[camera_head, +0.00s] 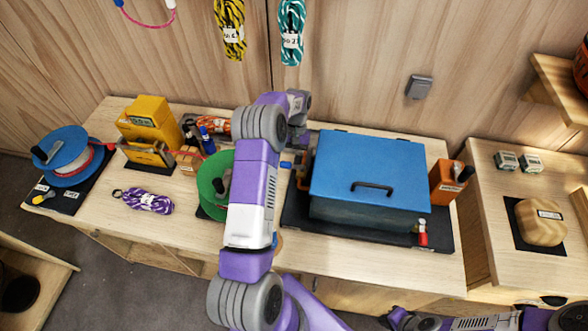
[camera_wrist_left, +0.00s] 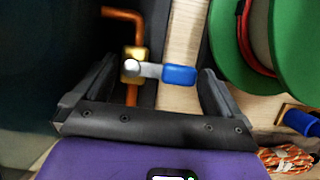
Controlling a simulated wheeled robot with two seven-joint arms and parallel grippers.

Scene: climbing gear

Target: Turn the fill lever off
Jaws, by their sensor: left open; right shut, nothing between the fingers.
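The fill lever (camera_wrist_left: 180,75) has a blue grip on a pale metal arm and points right in the left wrist view. It turns on a brass valve body (camera_wrist_left: 135,53) on a copper pipe (camera_wrist_left: 122,14). In the head view its blue grip (camera_head: 286,164) shows left of the blue-lidded tank (camera_head: 345,165). My left gripper (camera_wrist_left: 158,70) is open, with one finger on each side of the valve and lever. I see no clear contact. In the head view my left arm partly covers this area. My right gripper (camera_head: 396,317) is shut and empty at the bottom edge.
A green reel (camera_head: 212,185) stands close left of the lever. The tank's dark tray (camera_head: 437,235) carries a red-handled fitting (camera_head: 422,232). An orange block (camera_head: 447,182) is right of the tank. A purple rope (camera_head: 148,201) and a blue reel (camera_head: 62,150) lie further left.

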